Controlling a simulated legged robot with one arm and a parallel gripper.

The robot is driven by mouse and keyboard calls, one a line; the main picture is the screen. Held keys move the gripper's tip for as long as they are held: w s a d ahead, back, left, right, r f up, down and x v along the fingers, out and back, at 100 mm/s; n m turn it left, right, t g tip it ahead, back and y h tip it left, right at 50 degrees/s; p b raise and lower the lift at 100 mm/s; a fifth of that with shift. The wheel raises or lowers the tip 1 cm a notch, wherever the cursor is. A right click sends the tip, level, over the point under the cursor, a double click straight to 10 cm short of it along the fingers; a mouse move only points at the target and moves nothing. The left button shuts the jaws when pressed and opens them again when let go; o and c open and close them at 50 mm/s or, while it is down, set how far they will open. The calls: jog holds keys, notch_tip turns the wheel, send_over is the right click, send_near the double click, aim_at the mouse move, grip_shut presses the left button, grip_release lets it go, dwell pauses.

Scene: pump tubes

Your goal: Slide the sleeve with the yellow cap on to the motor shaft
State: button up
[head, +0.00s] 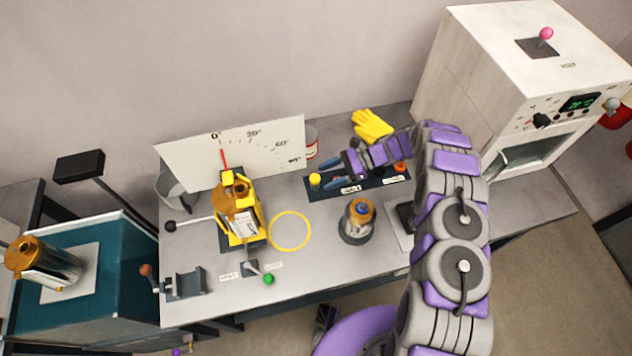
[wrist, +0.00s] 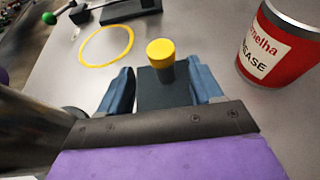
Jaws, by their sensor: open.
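The sleeve with the yellow cap (head: 315,181) stands upright at the left end of a dark holder plate (head: 327,194) on the bench. In the wrist view the yellow-capped sleeve (wrist: 161,58) is ahead of my gripper, centred between its blue fingers. My gripper (head: 331,172) is open and empty, reaching in from the right, with its fingers short of or beside the sleeve; I cannot tell whether they touch it. A motor-like unit with a copper top (head: 359,220) stands on the bench, and a yellow machine with a copper part (head: 238,198) stands left. I cannot tell which bears the motor shaft.
A red and white grease can (wrist: 283,45) stands right of the gripper in the wrist view. A yellow ring (head: 290,231) marks clear bench. An angle board (head: 270,145) stands behind. Yellow gloves (head: 372,126) and an orange-capped piece (head: 400,167) are near my arm.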

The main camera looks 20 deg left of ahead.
aim_at(311, 182)
jog(key=b+x, duration=0.1)
jog(key=x, duration=0.6)
jog(key=shift+w+a+r, duration=0.1)
jog(key=shift+w+a, duration=0.05)
jog(key=shift+d+r, duration=0.1)
jog(key=shift+d, duration=0.1)
jog(key=shift+c, duration=0.5)
jog(key=shift+a, duration=0.3)
jog(key=c, duration=0.6)
jog(key=shift+d, duration=0.1)
jog(key=c, duration=0.4)
